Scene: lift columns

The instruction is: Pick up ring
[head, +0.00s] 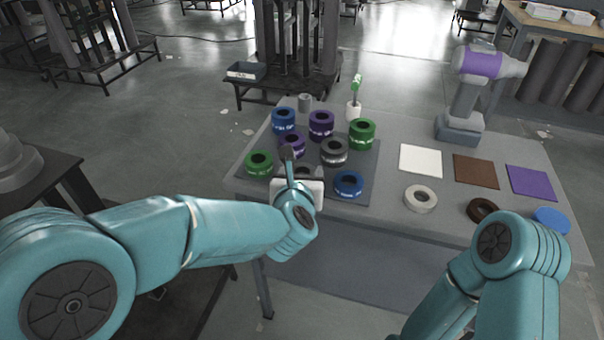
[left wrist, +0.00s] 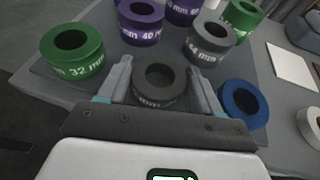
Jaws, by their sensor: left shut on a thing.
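A dark grey ring (left wrist: 158,83) with lettering on its side stands between the two fingers of my left gripper (left wrist: 159,76) in the left wrist view. The fingers are shut on it from both sides. It appears at or just above the dark mat (head: 368,160); I cannot tell which. In the head view the left gripper (head: 290,160) is at the mat's front, hiding most of this ring. Other rings stand around it: green (head: 259,162), blue (head: 348,184), grey (head: 334,151), purple (head: 292,144). My right gripper is out of view.
Behind stand blue (head: 284,120), purple (head: 321,125) and green (head: 362,132) rings. White (head: 421,160), brown (head: 476,171) and purple (head: 531,182) squares lie on the right, with white (head: 420,199), brown (head: 482,209) and blue (head: 552,219) rings before them.

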